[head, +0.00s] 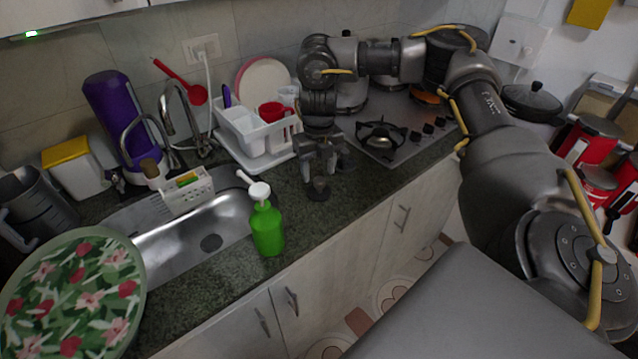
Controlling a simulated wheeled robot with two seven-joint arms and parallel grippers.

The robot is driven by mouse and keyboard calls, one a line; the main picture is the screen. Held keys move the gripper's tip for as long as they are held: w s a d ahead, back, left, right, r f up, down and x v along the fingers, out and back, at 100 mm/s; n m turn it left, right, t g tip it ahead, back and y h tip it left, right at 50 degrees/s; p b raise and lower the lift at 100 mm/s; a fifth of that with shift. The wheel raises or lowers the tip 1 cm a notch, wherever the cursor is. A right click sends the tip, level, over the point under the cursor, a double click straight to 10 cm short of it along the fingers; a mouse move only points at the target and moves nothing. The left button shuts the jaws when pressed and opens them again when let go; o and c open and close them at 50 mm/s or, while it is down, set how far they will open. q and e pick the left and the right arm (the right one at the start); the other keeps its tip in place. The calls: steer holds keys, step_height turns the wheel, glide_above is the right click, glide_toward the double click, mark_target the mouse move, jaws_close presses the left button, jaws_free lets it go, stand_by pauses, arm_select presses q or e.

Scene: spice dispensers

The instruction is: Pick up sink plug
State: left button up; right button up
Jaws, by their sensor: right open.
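A small dark, round object that looks like the sink plug (319,190) sits on the dark green counter, right of the sink and near the counter's front edge. My right gripper (320,174) points down directly above it, with its fingers open. The fingertips are very close to the plug; I cannot tell whether they touch it or straddle it. The gripper partly hides the plug's top. My left gripper is not in view.
A green soap bottle (267,228) stands left of the plug, beside the metal sink (170,242). A white dish rack (258,150) with cups is behind, and a gas hob (390,135) is to the right. The counter just around the plug is clear.

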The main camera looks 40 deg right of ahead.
mark_target(319, 179)
step_height(319, 179, down, 4)
steer(key=shift+d+f, duration=0.1)
steer(key=shift+f, duration=0.15)
steer(key=shift+s, duration=0.1)
steer(key=c, duration=1.1)
steer(key=shift+o, duration=0.2)
steer(key=shift+r, duration=0.15)
